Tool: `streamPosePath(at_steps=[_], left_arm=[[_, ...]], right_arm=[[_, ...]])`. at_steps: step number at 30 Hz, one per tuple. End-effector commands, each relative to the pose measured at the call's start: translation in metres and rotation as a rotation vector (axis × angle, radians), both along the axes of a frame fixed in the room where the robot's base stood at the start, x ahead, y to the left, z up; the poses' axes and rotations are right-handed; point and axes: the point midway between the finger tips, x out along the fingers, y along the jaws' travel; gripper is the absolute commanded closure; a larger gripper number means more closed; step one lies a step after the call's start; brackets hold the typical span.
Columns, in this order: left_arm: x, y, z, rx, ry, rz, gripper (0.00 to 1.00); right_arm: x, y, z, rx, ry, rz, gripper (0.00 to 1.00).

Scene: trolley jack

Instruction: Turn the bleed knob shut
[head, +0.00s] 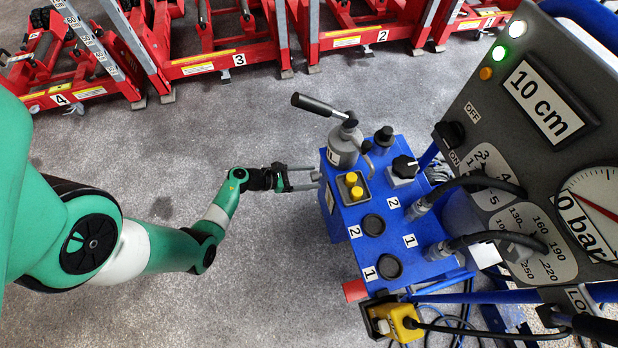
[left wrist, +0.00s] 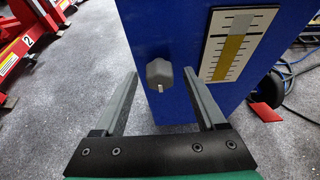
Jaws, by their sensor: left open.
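The bleed knob (left wrist: 159,73) is a small grey lobed knob on the blue side wall of the pump cabinet (left wrist: 165,30). A pale mark shows at its lower edge in the left wrist view. My left gripper (head: 311,177) is open at the left side of the blue cabinet (head: 350,222) in the head view. In the left wrist view its fingertips (left wrist: 161,73) stand on either side of the knob, with a gap on each side. In the head view the knob is too small and hidden to make out clearly. My right gripper is not in view.
A level gauge (left wrist: 238,45) is just right of the knob. The cabinet top carries a hand pump (head: 343,142), yellow buttons (head: 354,186) and a black dial (head: 405,167). A grey panel (head: 480,120) reads 10 cm. Red jacks (head: 215,62) stand behind; the floor left is clear.

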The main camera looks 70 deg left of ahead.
Motion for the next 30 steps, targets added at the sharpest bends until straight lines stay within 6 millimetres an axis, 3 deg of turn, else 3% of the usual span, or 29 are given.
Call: streamPosePath(at_steps=[5, 15, 18, 30], left_arm=[[0.0001, 0.0002, 0.0006, 0.0, 0.0, 0.001, 0.27], [-0.0002, 0.0002, 0.0005, 0.0, 0.0, 0.001, 0.87], [-0.0002, 0.0002, 0.0004, 0.0, 0.0, 0.001, 1.0], [-0.0001, 0.0011, 0.0009, -0.057, 0.005, 0.001, 1.0]], right_arm=[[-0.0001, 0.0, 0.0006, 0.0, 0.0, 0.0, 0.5], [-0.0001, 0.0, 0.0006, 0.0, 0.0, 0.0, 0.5], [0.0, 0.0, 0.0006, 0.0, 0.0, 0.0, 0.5], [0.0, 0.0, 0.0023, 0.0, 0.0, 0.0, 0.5]])
